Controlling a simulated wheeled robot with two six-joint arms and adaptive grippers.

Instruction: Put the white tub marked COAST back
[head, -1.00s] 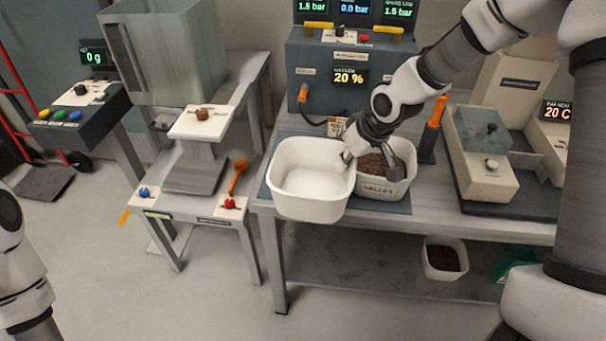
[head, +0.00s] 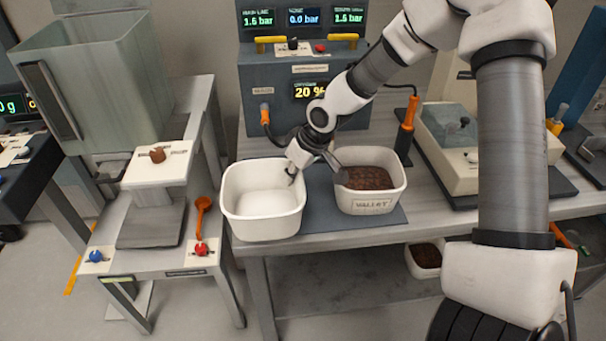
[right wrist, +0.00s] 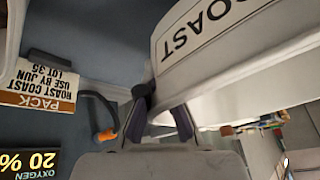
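The white tub (head: 262,226) stands empty at the left front of the bench, partly over the dark mat. In the right wrist view, its outer wall (right wrist: 235,40) carries a cut-off label ending in OAST. That label is hidden in the head view. My right gripper (head: 316,174) is at the tub's right rim with its fingers spread wide. One finger is over the tub's inside and the other is apart from the wall, near the VALLEY tub. It shows in the right wrist view (right wrist: 163,118) too. My left gripper is out of view.
The VALLEY tub (head: 372,206), holding brown granules, stands to the right on the mat (head: 322,205). A dark control box (head: 300,85) is behind. A scale stand (head: 150,235) with an orange scoop (head: 201,215) is at left. Another tub (head: 424,258) is below.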

